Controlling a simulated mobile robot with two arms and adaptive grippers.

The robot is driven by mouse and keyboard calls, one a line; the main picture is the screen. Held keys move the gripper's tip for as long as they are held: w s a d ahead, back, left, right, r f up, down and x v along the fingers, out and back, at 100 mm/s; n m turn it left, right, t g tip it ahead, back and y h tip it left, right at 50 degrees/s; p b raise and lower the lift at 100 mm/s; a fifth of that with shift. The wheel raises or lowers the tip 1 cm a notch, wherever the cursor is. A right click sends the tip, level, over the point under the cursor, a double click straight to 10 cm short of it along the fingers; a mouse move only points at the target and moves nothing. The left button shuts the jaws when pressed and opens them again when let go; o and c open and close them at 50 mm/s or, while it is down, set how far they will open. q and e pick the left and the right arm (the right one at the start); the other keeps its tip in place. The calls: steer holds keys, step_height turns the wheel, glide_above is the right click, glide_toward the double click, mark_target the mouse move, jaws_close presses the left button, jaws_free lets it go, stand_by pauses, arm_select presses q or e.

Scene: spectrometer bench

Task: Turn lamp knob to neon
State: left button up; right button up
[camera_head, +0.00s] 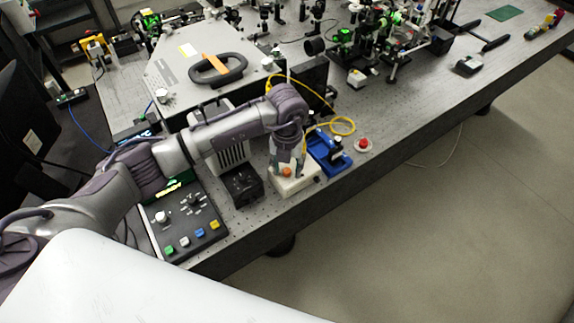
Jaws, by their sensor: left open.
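My left arm reaches in from the left, and my left gripper (288,164) points down over a small white box (296,183) near the table's front edge. The gripper is open. An orange round part (287,171) shows on the box at the fingertips. I cannot tell whether the fingers touch it, and the wrist hides part of the box top. No lamp label or neon mark can be read, so I cannot tell a knob's setting. A black control panel (184,236) to the left carries a pale knob (161,217) and coloured buttons. My right gripper is out of view.
A blue device (328,152) and a red button (363,144) stand right of the white box. A black box (242,186) stands to its left. A yellow cable (345,126) loops behind. A grey housing (178,72) with a black handle stands at the back.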

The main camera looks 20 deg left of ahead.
arm_select(q)
steer(key=shift+c, duration=1.1)
jaws_close()
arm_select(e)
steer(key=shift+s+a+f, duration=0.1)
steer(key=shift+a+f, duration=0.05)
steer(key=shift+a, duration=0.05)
arm_select(q)
steer(key=shift+f+m+b, duration=0.2)
steer(key=shift+m+b, duration=0.5)
steer(key=shift+b, duration=0.35)
steer(key=m+b, duration=0.5)
steer(key=b, duration=0.2)
steer(key=shift+m, duration=0.4)
steer(key=shift+r+m+b, duration=0.2)
steer(key=shift+m+b, duration=1.2)
steer(key=shift+b, duration=0.25)
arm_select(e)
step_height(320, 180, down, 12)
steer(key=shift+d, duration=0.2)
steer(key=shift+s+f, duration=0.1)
arm_select(q)
steer(key=shift+o, duration=1.1)
jaws_free()
